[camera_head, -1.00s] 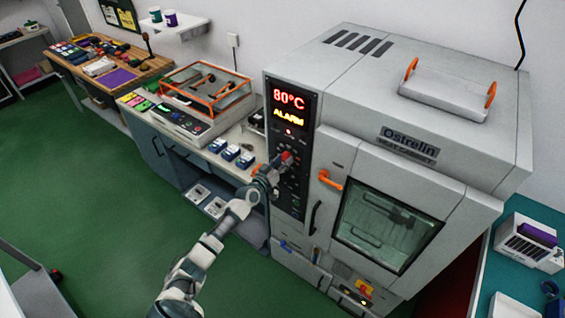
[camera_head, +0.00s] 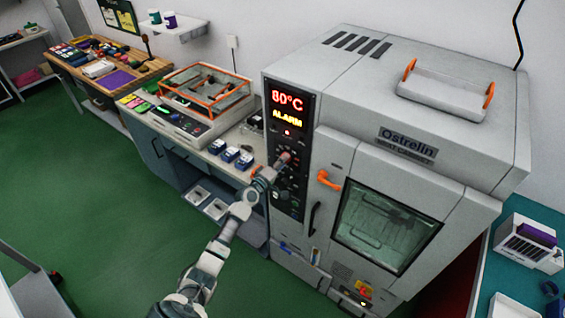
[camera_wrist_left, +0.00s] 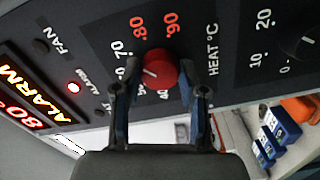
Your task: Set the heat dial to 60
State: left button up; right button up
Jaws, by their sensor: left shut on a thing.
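The red heat dial (camera_wrist_left: 160,68) sits on the dark control panel of the heat cabinet, between the two fingers of my left gripper (camera_wrist_left: 158,88). The gripper is shut on the dial. A short white mark on the dial points to the picture's left, below the 70; a finger covers part of the scale there, so the exact number is hidden. The 80 and 90 are in red print. In the head view my left gripper (camera_head: 278,168) reaches the dial (camera_head: 285,157) from the lower left. The display (camera_head: 287,108) reads 80°C and ALARM. My right gripper is out of view.
The orange door handle (camera_head: 329,180) stands out just right of the panel. A second black knob (camera_wrist_left: 305,42) is beside the dial. Blue boxes (camera_head: 231,154) stand on the bench to the left. The green floor (camera_head: 90,220) is clear.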

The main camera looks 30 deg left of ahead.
pick_arm(q)
jog(key=n+p, duration=0.1)
jog(key=n, duration=0.4)
jog(key=shift+r+n, duration=0.15)
jog(key=shift+n, duration=0.15)
jog(key=n+p, duration=0.1)
jog(key=n, duration=0.2)
jog(key=shift+n+p, duration=0.3)
jog(key=shift+n, duration=0.1)
jog(key=o, duration=1.1)
jog(key=shift+f, duration=0.2)
jog(key=shift+o, duration=0.2)
jog(key=shift+w+a+f, duration=0.1)
jog(key=shift+w, duration=0.05)
